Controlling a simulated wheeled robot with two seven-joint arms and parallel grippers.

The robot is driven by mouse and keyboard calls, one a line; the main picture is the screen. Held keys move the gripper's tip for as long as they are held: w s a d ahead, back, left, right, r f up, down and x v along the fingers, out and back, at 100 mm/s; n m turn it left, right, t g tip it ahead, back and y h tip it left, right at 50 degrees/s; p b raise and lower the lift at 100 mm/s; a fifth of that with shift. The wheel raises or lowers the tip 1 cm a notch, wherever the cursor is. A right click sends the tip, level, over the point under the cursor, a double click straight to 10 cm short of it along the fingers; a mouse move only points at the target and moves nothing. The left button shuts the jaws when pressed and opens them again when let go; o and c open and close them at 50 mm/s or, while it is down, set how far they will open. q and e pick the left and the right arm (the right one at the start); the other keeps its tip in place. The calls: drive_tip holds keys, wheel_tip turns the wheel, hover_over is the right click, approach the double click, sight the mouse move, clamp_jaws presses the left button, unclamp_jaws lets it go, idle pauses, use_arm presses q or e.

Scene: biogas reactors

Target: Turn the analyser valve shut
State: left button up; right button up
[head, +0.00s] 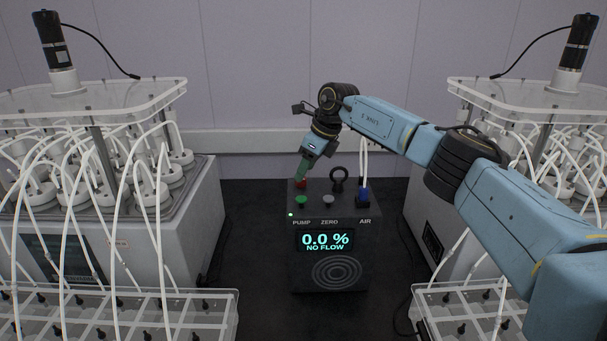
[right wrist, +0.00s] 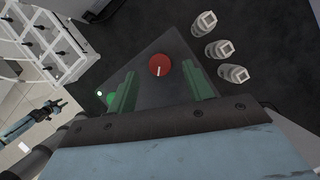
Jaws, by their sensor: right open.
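The analyser (head: 335,272) is a dark box on the bench, its display reading 0.0 % NO FLOW. Its red valve knob (head: 302,184) is on the back left of the top, partly hidden by my right gripper (head: 302,168). In the right wrist view the round red knob (right wrist: 160,65) has a white pointer line toward the gripper's side. My right gripper's green fingers (right wrist: 160,88) are open, one on either side and apart from the knob. The gripper comes down tilted from above.
A green PUMP button (head: 301,200), grey ZERO button (head: 328,201) and blue AIR fitting (head: 363,194) with white tubing crowd the analyser's top. A black ring-shaped part (head: 339,180) stands behind. Reactor units (head: 165,235) with tubes flank both sides.

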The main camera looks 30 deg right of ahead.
drive_tip(key=v, duration=1)
drive_tip(key=shift+s+r+b, duration=0.2)
drive_tip(key=shift+r+b, duration=0.1)
drive_tip(key=shift+b, duration=0.1)
drive_tip(key=shift+d, duration=0.15)
